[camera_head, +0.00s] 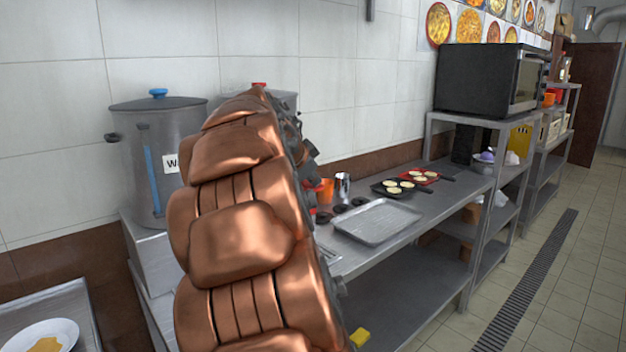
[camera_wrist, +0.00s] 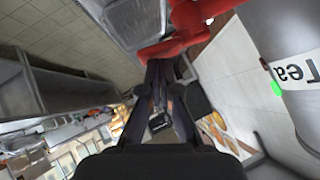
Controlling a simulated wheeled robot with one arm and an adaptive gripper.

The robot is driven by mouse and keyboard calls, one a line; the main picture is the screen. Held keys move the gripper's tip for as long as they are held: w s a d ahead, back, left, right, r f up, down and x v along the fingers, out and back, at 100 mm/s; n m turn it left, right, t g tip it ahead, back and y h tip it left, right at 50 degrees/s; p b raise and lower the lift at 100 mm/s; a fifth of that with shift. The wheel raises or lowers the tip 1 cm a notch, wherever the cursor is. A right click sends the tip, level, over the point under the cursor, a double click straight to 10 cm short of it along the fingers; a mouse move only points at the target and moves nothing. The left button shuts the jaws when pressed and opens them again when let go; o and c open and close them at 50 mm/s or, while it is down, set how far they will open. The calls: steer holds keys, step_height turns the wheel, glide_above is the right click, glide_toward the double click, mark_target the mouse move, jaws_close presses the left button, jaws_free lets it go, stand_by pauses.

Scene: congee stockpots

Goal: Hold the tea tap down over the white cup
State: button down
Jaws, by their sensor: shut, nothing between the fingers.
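The grey tea urn (camera_wrist: 300,40), labelled "Tea", fills the right of the wrist view. In the head view its top with a red knob (camera_head: 259,86) shows behind my arm, which hides most of it. The red tap (camera_wrist: 190,32) shows large at the top of the wrist view. My gripper (camera_wrist: 160,72) is shut and empty, its dark fingertips close to the red part. I cannot tell whether they touch it. In the head view my arm mostly hides the gripper. I cannot make out the white cup in either view.
A second urn (camera_head: 150,190) with a blue knob stands at the left. On the steel counter are an orange cup (camera_head: 326,191), a metal cup (camera_head: 343,186), an empty tray (camera_head: 376,221) and dark pans (camera_head: 392,190). A microwave (camera_head: 485,80) stands on a shelf beyond.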

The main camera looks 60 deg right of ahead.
steer(key=a+r, duration=0.7)
steer(key=r, duration=0.3)
steer(key=shift+a+r, duration=0.15)
steer(key=shift+r, duration=0.25)
steer(key=shift+w, duration=0.1)
